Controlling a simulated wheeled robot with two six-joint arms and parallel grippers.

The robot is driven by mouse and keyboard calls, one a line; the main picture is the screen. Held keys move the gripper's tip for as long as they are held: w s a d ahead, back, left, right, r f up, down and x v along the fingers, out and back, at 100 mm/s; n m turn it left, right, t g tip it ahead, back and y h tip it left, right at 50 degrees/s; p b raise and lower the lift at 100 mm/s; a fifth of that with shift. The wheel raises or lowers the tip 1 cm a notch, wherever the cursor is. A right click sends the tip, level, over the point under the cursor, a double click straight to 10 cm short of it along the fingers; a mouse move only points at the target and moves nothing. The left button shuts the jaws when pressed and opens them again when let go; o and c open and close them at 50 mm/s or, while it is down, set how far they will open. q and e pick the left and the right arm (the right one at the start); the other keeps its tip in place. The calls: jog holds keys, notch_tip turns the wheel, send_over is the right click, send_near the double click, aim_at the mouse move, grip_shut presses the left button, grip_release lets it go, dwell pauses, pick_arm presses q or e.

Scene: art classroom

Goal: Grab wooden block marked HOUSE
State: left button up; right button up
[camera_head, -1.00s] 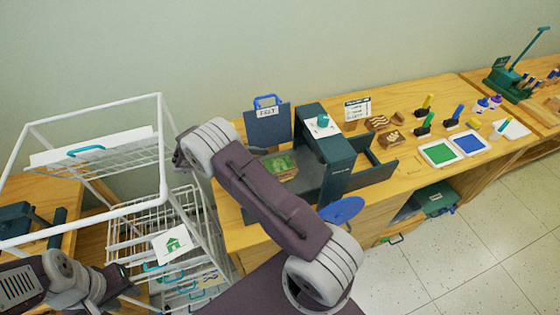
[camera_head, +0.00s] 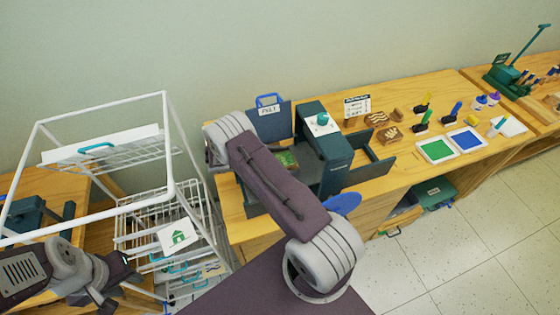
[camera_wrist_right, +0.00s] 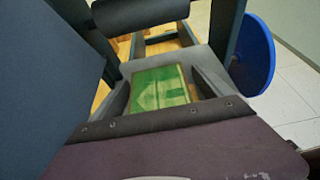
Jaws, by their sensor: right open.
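A green-topped block with a house shape in relief (camera_wrist_right: 158,88) lies on the grey bed of the dark press in the right wrist view. No word is readable on it. In the head view, part of the green block (camera_head: 287,160) shows beside my right arm, which covers the rest. My right gripper (camera_wrist_right: 160,95) is open, its dark fingers on either side of the block in the picture; I cannot tell whether they touch it.
The dark press (camera_head: 322,150) with a blue wheel (camera_head: 342,204) surrounds the bed. A FELT panel (camera_head: 269,122) stands behind. Carved brown blocks (camera_head: 377,119), green and blue ink trays (camera_head: 436,151) lie to the right. A house print (camera_head: 177,236) is at the white rack (camera_head: 170,150).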

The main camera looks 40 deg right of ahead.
jog(key=shift+f, duration=0.1)
jog(key=c, duration=1.6)
